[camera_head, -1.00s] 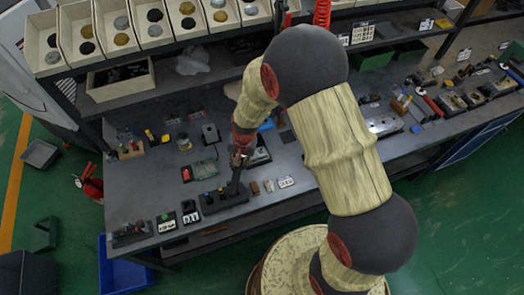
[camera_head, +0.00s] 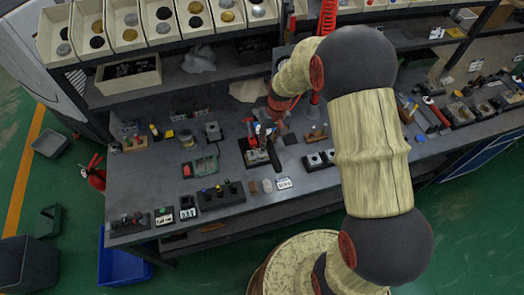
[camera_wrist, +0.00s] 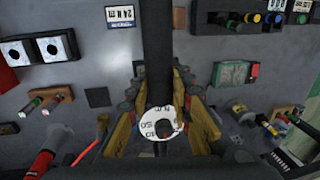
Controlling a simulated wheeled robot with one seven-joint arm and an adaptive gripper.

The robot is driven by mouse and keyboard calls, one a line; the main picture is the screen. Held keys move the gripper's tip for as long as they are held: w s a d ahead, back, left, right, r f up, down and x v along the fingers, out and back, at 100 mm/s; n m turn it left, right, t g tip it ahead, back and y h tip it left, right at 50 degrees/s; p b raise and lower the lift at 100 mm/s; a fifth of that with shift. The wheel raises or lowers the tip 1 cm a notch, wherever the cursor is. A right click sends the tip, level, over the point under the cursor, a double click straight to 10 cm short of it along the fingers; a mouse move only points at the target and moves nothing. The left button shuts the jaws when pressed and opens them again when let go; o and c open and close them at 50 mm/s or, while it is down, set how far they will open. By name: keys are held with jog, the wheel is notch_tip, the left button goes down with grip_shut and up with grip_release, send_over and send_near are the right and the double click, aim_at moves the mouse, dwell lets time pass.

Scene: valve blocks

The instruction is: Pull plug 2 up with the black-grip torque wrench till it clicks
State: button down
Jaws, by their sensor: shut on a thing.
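My gripper (camera_wrist: 162,118) is shut on the torque wrench, whose dark shaft (camera_wrist: 158,50) runs up the middle of the wrist view. A white ring with printed numbers (camera_wrist: 147,125) sits between the fingers. In the head view my gripper (camera_head: 268,132) is over the back middle of the bench, beyond the plug block. The dark valve block (camera_head: 222,198) stands near the front edge with several coloured plugs on top. The block also shows at the top right of the wrist view (camera_wrist: 242,27), apart from the wrench. Plug numbers cannot be read.
A green board with a red part (camera_head: 205,164) lies behind the block. Two square blocks with round faces (camera_head: 319,160) stand to the right. A white label card (camera_head: 284,183) lies near the front edge. Bins (camera_head: 125,72) line the shelf above.

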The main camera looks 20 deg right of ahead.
dwell(0.3)
jog(key=f+b, duration=0.1)
jog(key=b, duration=0.2)
jog(key=shift+w+d+f, duration=0.1)
jog(key=shift+w+d, duration=0.05)
jog(key=s+f+b, duration=0.6)
jog(key=s, duration=0.2)
jog(key=shift+b, duration=0.3)
jog(key=shift+f+b, duration=1.6)
jog(key=shift+f, duration=0.8)
jog(key=shift+f+b, duration=0.8)
jog(key=shift+f, duration=0.45)
